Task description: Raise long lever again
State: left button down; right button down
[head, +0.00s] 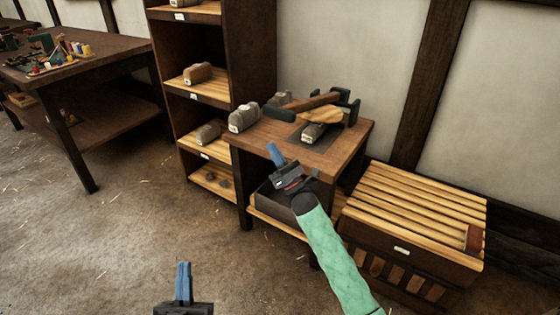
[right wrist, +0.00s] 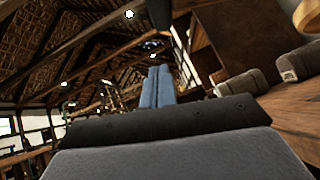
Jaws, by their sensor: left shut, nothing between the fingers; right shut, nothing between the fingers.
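The long lever (head: 312,101) is a wooden bar lying low across a dark-bracketed device on the small wooden table (head: 346,142). Its left end is dark, and its right end meets the dark bracket (head: 350,105). A grey block (head: 313,132) sits just below it on a dark plate. My right gripper (head: 273,152) is shut and empty, in front of the table's front edge, below the lever and apart from it. Its blue fingers also show in the right wrist view (right wrist: 158,84). My left gripper (head: 184,272) is shut and empty, low over the floor at the bottom edge.
Grey blocks stand on the table's left side (head: 244,118) and on the shelf unit (head: 197,74). A dark bin (head: 272,202) sits under the table, partly behind my right arm. A slatted crate (head: 415,215) stands right. A workbench (head: 85,62) stands far left. Floor between is clear.

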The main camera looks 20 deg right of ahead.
pick_arm(q)
jog(key=shift+w+f+g, duration=0.3)
jog(key=shift+f, duration=0.4)
pick_arm(e)
jog(key=w+r, duration=0.3)
jog(key=r, duration=0.3)
jog(key=shift+w+a+r, duration=0.15)
jog(key=shift+a+r, duration=0.05)
jog(key=shift+r, duration=0.05)
pick_arm(q)
jog(key=shift+w+d+f, duration=0.1)
pick_arm(e)
jog(key=shift+r, duration=0.1)
